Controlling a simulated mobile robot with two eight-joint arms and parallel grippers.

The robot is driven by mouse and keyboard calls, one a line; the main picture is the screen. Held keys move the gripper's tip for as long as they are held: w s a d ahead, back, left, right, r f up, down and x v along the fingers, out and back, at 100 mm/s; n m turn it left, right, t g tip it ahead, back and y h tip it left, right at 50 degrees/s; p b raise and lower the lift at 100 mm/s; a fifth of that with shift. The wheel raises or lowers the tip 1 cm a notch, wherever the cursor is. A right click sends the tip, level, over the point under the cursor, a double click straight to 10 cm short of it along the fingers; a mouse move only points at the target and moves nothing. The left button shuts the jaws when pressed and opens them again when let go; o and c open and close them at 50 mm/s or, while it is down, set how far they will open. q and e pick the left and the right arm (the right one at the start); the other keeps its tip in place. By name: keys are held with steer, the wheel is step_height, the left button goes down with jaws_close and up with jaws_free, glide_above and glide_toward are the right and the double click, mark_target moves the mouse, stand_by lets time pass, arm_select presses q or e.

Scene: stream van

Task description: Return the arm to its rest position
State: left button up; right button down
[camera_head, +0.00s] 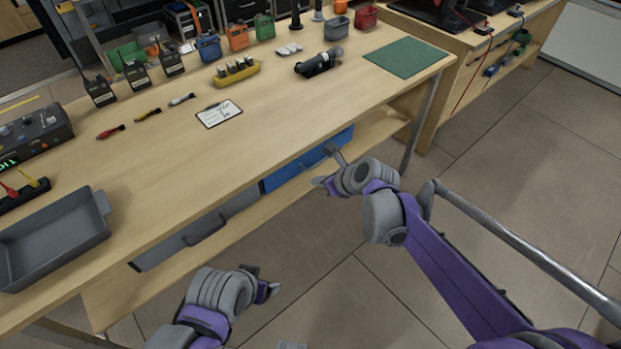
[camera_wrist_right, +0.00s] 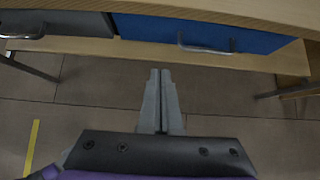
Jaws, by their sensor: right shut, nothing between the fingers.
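My right arm, purple and grey, reaches in from the lower right of the head view. Its gripper (camera_head: 334,153) is in front of the table's blue drawer (camera_head: 294,166). In the right wrist view the two grey fingers (camera_wrist_right: 160,72) lie side by side, shut and empty, pointing toward the blue drawer (camera_wrist_right: 155,27) and its handle. A gap shows between the fingertips and the table. My left arm (camera_head: 215,295) is at the bottom left of the head view, low beside the table; its fingers are too unclear to judge.
A grey drawer (camera_head: 195,232) is left of the blue one. Open tiled floor (camera_head: 500,180) lies to the right.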

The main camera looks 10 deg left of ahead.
steer(key=s+d+r+n+h, duration=0.2)
steer(key=s+d+n+h, duration=0.2)
steer(key=s+d+n, duration=1.2)
steer(key=s+d+f+n+h, duration=0.3)
steer(key=s+d+f+n, duration=0.2)
steer(key=s+d+n, duration=0.6)
arm_select(q)
step_height(320, 180, up, 15)
steer(key=w+p, duration=0.2)
steer(key=p, duration=1.1)
steer(key=shift+t, duration=0.3)
arm_select(e)
step_height(320, 180, up, 15)
steer(key=w+d+m, duration=0.1)
steer(key=shift+d+m, duration=0.3)
steer(key=shift+m, duration=0.1)
